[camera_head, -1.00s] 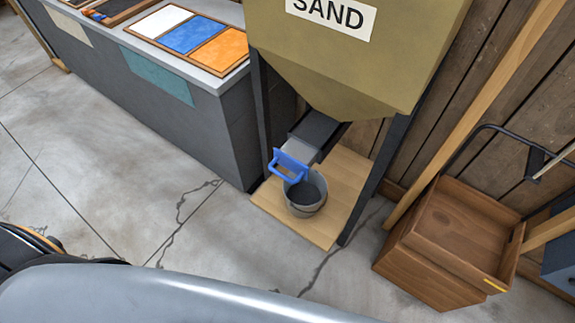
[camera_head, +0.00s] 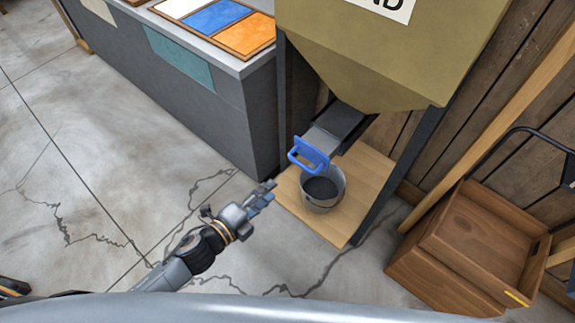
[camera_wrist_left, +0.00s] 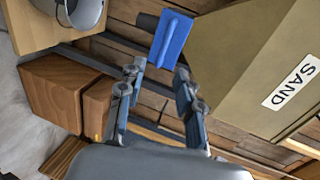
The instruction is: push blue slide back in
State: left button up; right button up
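The blue slide (camera_head: 309,153) is a blue handle plate on a grey slide that sticks out from the chute under the sand hopper (camera_head: 375,50). It hangs above the rim of a grey bucket (camera_head: 323,203). My left gripper (camera_head: 270,188) is to the left of the blue handle and apart from it. In the left wrist view the blue handle (camera_wrist_left: 172,38) is ahead of the fingers, and the left gripper (camera_wrist_left: 160,72) has its fingers spread with nothing between them.
The bucket stands on a wooden board (camera_head: 375,170) between the hopper's dark legs. A grey counter (camera_head: 225,115) with coloured trays is on the left. A wooden box (camera_head: 460,250) stands on the right. The floor in front is clear.

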aim_at(301, 163)
pick_arm(q)
jog(key=x, duration=1.3)
jog(key=shift+w+d+r, duration=0.2)
jog(key=shift+d+r, duration=0.15)
jog(key=shift+d, duration=0.15)
grip_shut()
jog(key=shift+w, duration=0.1)
